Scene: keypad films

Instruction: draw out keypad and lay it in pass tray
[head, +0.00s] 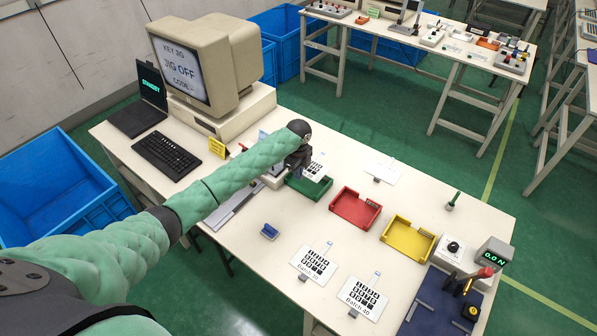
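My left arm reaches in from the left, and its dark gripper (297,160) is above the green tray (308,187), beside a pale jig (274,179). A white keypad film with black keys (317,168) shows just right of the gripper, at the green tray's far side. The fingertips are small and dark, so I cannot tell whether they are shut on this film. The arm and gripper hide part of the jig. My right gripper is not in view.
A red tray (355,207) and a yellow tray (408,239) stand to the right. Two keypad films (314,263) (362,297) lie near the front edge. A monitor (190,62) reads "JIG OFF". A force gauge (494,252) reads 0.0 N.

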